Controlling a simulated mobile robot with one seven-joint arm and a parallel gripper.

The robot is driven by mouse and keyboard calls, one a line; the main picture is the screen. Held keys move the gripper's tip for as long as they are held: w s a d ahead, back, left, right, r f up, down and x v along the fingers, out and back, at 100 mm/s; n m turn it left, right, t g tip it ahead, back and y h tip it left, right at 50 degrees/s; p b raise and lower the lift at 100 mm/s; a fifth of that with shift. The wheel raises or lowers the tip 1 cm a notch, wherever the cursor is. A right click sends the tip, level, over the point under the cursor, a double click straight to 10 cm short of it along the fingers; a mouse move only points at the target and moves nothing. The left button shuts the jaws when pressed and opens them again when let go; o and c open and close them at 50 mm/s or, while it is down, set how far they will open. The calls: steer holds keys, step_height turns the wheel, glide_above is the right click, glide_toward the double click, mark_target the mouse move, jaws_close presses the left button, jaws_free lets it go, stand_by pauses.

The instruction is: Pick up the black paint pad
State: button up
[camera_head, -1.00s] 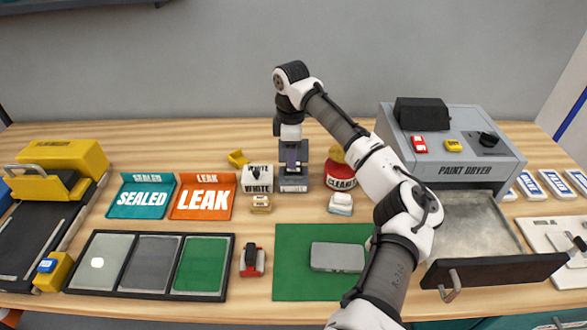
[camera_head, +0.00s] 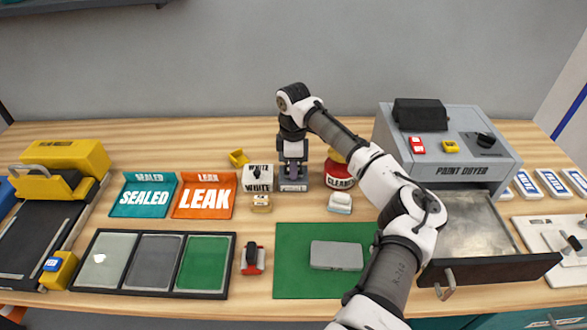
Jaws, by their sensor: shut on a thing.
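My gripper (camera_head: 292,165) points down at the back middle of the bench, between the white paint pot and the red clear pot. It is shut on a small dark thing, apparently the black paint pad (camera_head: 293,186), whose pale label band faces the camera low at the fingers. The gripper and wrist hide most of it, and I cannot tell whether it touches the bench. The white pot (camera_head: 258,178) has a white-and-yellow pad (camera_head: 262,202) in front of it. The clear pot (camera_head: 338,176) has a white pad (camera_head: 340,203) in front.
A paint dryer (camera_head: 460,165) with an open drawer (camera_head: 485,225) stands at right. A green mat (camera_head: 295,283) holds a grey block (camera_head: 336,255). A red-and-black tool (camera_head: 252,260), three-panel tray (camera_head: 152,292), and SEALED (camera_head: 143,210) and LEAK (camera_head: 204,212) bins lie left.

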steer(key=shift+r, duration=0.1)
step_height(320, 180, up, 20)
steer(key=b, duration=0.2)
stand_by(0.3)
steer(key=o, duration=0.5)
steer(key=shift+c, duration=0.2)
steer(key=c, duration=0.3)
